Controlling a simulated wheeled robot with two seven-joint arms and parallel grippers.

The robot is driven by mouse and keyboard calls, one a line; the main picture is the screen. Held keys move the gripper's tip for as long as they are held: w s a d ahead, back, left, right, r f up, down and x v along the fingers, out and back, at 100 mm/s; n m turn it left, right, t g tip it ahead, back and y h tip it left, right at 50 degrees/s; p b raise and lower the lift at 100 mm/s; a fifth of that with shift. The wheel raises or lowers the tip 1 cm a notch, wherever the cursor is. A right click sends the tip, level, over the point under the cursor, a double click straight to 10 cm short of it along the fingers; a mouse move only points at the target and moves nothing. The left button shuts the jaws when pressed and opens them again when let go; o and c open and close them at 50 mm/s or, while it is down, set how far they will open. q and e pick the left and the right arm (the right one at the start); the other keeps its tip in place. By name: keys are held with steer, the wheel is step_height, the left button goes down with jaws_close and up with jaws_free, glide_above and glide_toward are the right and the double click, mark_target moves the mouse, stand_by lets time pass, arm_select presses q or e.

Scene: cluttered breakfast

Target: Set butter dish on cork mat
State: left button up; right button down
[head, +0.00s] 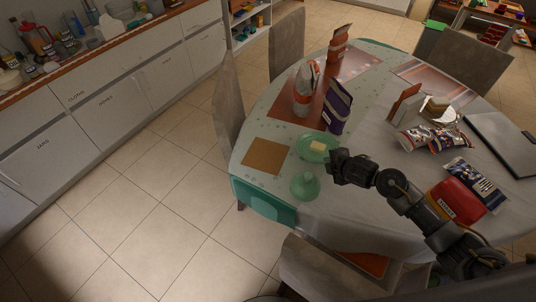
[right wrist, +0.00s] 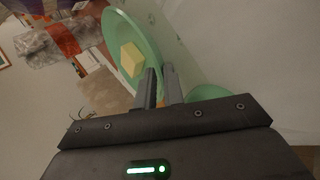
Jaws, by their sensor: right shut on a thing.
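The butter dish (head: 308,153) is a pale green round dish with a yellow block of butter on it, on the table in the head view. The butter dish also shows in the right wrist view (right wrist: 118,25). My right gripper (head: 331,160) is at the dish's right edge, with its fingers (right wrist: 160,85) close together on the rim. The square brown cork mat (head: 267,156) lies flat and bare to the left of the dish, apart from it. My left gripper is not in view.
A second green round piece (head: 305,186) stands just below the dish, near the table edge. A purple box (head: 338,107) and a bottle-like pack (head: 303,92) stand behind the dish. Several snack packets (head: 450,139) and a laptop-like dark slab (head: 502,140) lie to the right.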

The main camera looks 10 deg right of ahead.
stand_by(0.5)
steer(key=s+a+r+n+g+y, duration=0.1)
steer(key=a+r+n+y, duration=0.3)
steer(key=a+r, duration=1.2)
steer(key=s+a+r+n+g, duration=0.1)
steer(key=s+r+n, duration=0.1)
steer(key=s, duration=0.4)
steer(key=s+a+r+n+g+y+b, duration=0.1)
steer(key=s+a+r+n, duration=0.1)
steer(key=s, duration=0.4)
steer(key=shift+a+r+n+g+y, duration=0.15)
steer(key=shift+r+n+g+y, duration=0.1)
steer(key=shift+n+g+y, duration=0.05)
